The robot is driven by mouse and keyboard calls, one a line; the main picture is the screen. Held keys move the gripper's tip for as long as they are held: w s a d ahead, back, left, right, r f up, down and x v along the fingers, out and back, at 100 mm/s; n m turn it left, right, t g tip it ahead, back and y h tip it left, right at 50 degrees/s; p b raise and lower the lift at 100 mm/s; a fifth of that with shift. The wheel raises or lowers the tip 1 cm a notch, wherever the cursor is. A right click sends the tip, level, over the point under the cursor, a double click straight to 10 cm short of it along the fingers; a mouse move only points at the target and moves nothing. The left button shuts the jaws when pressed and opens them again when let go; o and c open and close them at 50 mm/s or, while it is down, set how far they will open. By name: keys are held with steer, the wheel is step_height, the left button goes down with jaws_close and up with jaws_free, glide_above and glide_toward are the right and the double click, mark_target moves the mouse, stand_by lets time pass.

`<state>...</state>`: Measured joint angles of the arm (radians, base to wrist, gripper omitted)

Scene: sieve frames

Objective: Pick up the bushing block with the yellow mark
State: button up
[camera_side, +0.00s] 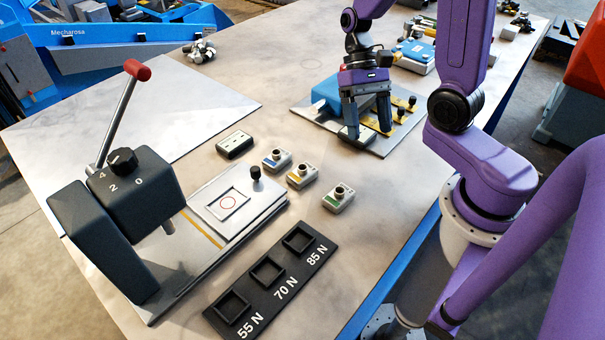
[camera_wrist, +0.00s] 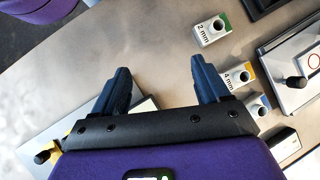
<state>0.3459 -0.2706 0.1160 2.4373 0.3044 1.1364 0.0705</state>
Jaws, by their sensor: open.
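The bushing block with the yellow mark (camera_side: 302,176) stands on the table in the side view, between the blue-marked block (camera_side: 277,160) and the green-marked block (camera_side: 338,199). In the wrist view the yellow-marked block (camera_wrist: 239,76) reads "4 mm" and is partly hidden by the right-hand finger. The green-marked block (camera_wrist: 211,31) reads "2 mm", and the blue-marked block (camera_wrist: 259,105) shows lower right. My gripper (camera_side: 368,129) is open and empty, to the right of and apart from the blocks. Its two fingers are spread in the wrist view (camera_wrist: 162,83).
A plate with a blue fixture (camera_side: 327,95) and black knobs lies behind my gripper. The lever press (camera_side: 120,190) and its base plate stand left. A black tray (camera_side: 250,325) with three sockets, marked 55, 70 and 85 N, lies in front. A small dark-and-white box (camera_side: 235,145) lies beyond the blocks.

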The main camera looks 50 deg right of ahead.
steer(key=d+m+t+y, duration=0.1)
steer(key=m+t+y, duration=0.1)
steer(key=m, duration=0.2)
steer(key=w+d+m+t+y, duration=0.1)
steer(key=m+t+y, duration=0.1)
steer(key=m, duration=0.3)
steer(key=d+m+t+y, duration=0.1)
steer(key=m+y, duration=0.3)
steer(key=shift+w+f+t, duration=0.2)
steer(key=shift+f+t, duration=0.2)
steer(key=m+t, duration=0.1)
steer(key=d+m+t, duration=0.1)
steer(key=m+t, duration=0.2)
steer(key=m, duration=0.1)
steer(key=shift+s+d+t+y, duration=0.25)
steer(key=shift+s+t+y, duration=0.05)
steer(key=shift+s+y, duration=0.1)
glide_toward(312, 168)
steer(key=a, duration=0.1)
steer(key=w+a, duration=0.1)
steer(key=a, duration=0.2)
steer(key=shift+w+a+f, duration=0.1)
steer(key=shift+w+f, duration=0.05)
steer(key=shift+w, duration=0.2)
steer(key=shift+x, duration=2.55)
steer(key=shift+s, duration=0.1)
jaws_close()
